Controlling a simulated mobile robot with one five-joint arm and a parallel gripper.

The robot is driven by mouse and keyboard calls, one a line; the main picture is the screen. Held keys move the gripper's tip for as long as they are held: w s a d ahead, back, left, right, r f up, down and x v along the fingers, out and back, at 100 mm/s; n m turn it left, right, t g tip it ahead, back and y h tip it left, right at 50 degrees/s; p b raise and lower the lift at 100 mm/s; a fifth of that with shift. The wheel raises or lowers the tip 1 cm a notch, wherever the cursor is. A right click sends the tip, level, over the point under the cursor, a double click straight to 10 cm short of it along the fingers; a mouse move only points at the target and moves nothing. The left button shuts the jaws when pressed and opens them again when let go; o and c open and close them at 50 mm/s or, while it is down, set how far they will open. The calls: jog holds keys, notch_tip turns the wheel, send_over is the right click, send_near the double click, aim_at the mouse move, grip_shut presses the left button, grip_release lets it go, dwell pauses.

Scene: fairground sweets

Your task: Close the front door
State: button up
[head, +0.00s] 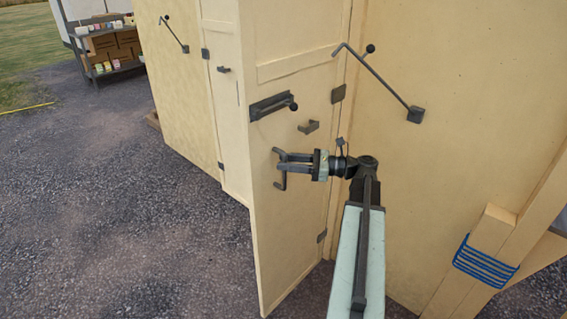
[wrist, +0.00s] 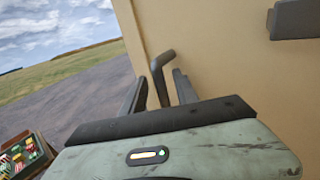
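The cream front door (head: 285,215) stands ajar in the head view, hinged along its right edge, with its free edge to the left. A dark bent pull handle (head: 279,183) sits lower on the door. My gripper (head: 281,168) is at this handle, its fingers pointing left. In the wrist view, the handle (wrist: 159,72) stands between the two spread fingers, closer to the right one. Whether a finger touches it is unclear.
A cream wall with a knobbed stay rod (head: 380,82) is right of the door. Another cream panel (head: 175,85) stands behind it. A wooden post with blue rope (head: 485,262) is at right. Open gravel (head: 90,210) lies left; a stocked shelf (head: 105,52) stands far back.

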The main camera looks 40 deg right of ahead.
jog(key=shift+w+a, duration=0.35)
grip_shut()
dwell(1.2)
